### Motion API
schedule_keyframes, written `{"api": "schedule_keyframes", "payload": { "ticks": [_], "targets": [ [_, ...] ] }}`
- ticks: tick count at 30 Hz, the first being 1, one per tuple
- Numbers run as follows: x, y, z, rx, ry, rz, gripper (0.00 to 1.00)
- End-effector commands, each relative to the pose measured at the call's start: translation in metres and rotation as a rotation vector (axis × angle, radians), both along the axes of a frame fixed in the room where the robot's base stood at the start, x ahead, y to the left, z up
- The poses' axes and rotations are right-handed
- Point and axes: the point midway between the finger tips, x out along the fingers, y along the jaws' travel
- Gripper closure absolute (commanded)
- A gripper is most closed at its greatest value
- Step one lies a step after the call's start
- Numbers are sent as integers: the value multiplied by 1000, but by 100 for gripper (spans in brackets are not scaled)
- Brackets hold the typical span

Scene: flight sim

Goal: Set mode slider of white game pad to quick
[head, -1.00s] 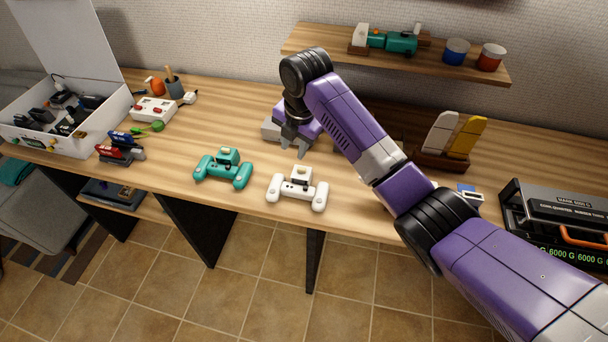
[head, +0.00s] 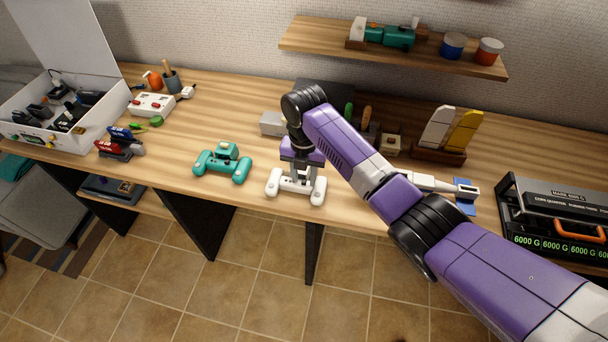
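The white game pad (head: 296,186) lies near the front edge of the wooden desk, its two rounded grips toward the front. My gripper (head: 299,174) points straight down over the pad's upper middle part and hides it. The mode slider cannot be made out, hidden or too small. The fingers appear to be at or just above the pad; contact and finger opening cannot be told. A teal game pad (head: 223,163) lies just left of the white one, apart from it.
A white box of parts (head: 62,112), a red-buttoned white device (head: 152,104) and a tool cup (head: 172,82) stand at the left. A model rocket (head: 435,185) and a black case (head: 556,215) are at the right. A shelf (head: 320,40) hangs above the back.

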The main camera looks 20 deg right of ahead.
Motion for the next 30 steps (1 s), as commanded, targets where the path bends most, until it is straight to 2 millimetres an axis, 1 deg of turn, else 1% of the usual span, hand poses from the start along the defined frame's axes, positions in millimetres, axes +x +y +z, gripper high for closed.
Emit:
{"api": "schedule_keyframes", "payload": {
  "ticks": [8,9,11,12,14,30],
  "targets": [
    [0,0,-3,0,0,0,65],
    [0,0,-3,0,0,-1,69],
    [0,0,-3,0,0,-1,81],
    [0,0,-3,0,0,-1,89],
    [0,0,-3,0,0,-1,100],
    [0,0,-2,0,0,-1,100]
  ]
}}
